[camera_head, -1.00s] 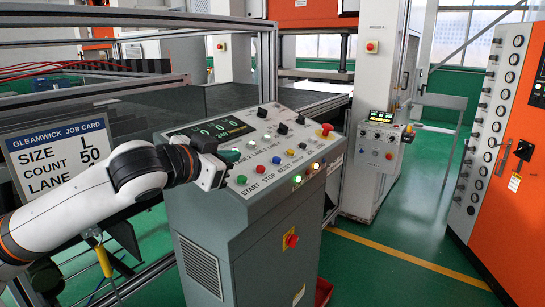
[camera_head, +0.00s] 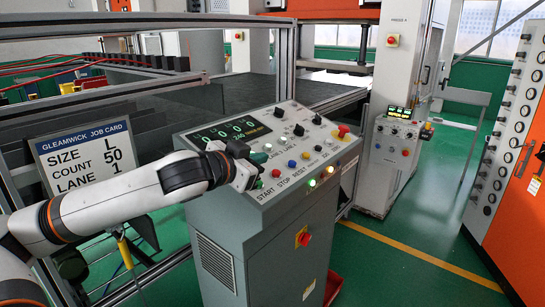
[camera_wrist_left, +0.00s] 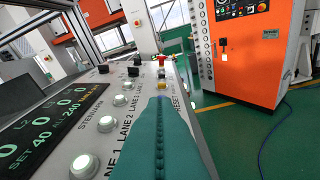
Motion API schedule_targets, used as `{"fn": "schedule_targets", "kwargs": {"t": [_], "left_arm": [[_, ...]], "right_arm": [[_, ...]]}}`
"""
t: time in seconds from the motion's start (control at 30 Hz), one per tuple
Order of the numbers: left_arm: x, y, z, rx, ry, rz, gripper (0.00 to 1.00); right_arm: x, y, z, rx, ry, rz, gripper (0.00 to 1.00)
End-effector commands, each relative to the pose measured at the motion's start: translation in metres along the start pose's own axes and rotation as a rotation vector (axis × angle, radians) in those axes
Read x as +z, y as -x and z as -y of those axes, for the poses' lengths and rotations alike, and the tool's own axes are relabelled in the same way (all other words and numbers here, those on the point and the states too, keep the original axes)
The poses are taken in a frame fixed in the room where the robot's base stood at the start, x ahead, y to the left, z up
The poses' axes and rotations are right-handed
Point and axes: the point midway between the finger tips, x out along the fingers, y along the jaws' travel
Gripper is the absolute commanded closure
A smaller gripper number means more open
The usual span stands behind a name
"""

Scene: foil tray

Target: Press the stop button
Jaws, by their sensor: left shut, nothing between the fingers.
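The grey control console (camera_head: 262,240) has a sloped panel with a front row labelled START, STOP and RESET. The red stop button (camera_head: 276,173) is above the STOP label, beside the green start button (camera_head: 259,184). My left gripper (camera_head: 260,157) is shut and empty, its teal fingertips over the panel's left part, up and left of the stop button and apart from it. In the left wrist view the shut teal fingers (camera_wrist_left: 160,105) reach across the panel. They cover part of it, and I cannot make out the stop button there. My right gripper is not in view.
A red mushroom knob (camera_head: 342,131) stands at the panel's far right corner. White lane buttons (camera_head: 268,147) and black selector knobs (camera_head: 299,130) rise behind the front row. A job card (camera_head: 88,157) hangs at left. An orange cabinet (camera_head: 520,190) stands at right, with open green floor between.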

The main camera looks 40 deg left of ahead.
Motion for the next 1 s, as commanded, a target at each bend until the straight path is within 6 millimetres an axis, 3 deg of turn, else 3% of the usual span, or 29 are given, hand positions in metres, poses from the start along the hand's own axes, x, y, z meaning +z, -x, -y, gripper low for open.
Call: {"fn": "schedule_targets", "kwargs": {"t": [0.1, 0.5, 0.7, 1.0], "left_arm": [[0.008, -0.009, 0.0, -0.004, 0.003, 0.004, 1.0], [0.003, -0.067, 0.005, -0.008, -0.004, 0.0, 1.0], [-0.025, -0.071, 0.005, -0.008, -0.006, -0.003, 1.0], [-0.038, -0.074, 0.005, -0.007, -0.006, 0.001, 1.0]], "right_arm": [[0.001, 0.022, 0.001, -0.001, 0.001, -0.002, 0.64], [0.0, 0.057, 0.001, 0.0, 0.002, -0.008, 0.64], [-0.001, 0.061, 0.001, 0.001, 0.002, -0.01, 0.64], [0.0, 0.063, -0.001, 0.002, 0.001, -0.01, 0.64]]}}
